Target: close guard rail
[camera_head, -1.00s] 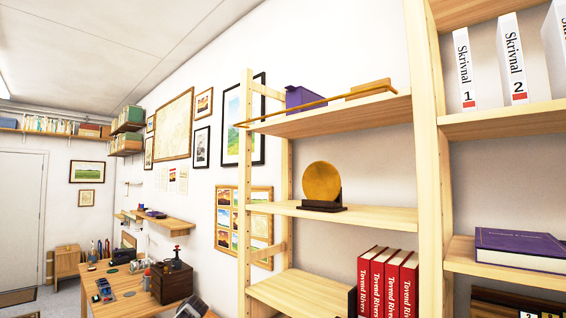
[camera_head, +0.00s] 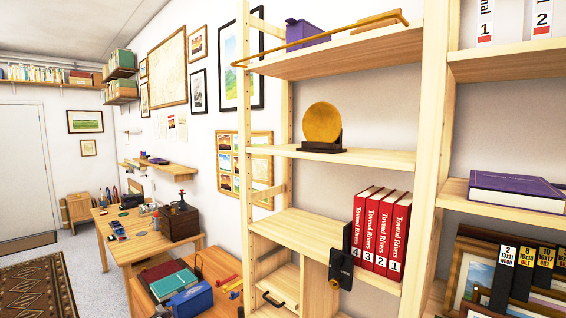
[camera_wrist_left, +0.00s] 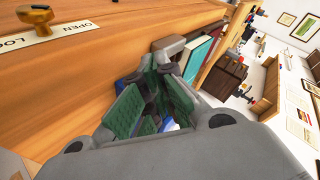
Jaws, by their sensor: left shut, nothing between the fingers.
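A thin brass-coloured guard rail (camera_head: 320,37) runs along the front of the top shelf (camera_head: 340,58) of the pale wooden shelf unit in the head view. A purple box (camera_head: 305,32) and a flat wooden piece (camera_head: 377,22) sit behind it. My left gripper (camera_wrist_left: 163,72) is shut and empty in the left wrist view. A wooden surface (camera_wrist_left: 100,85) fills the left of that view, with a brass knob (camera_wrist_left: 35,14) and a label reading "OPEN" and partly "LOCK". Neither gripper shows in the head view.
Below the rail are a gold disc on a stand (camera_head: 322,125), red books (camera_head: 382,228) and a black bookend. A low table with books (camera_head: 172,285) and a desk (camera_head: 128,235) stand to the left. A patterned rug (camera_head: 38,288) lies at the lower left.

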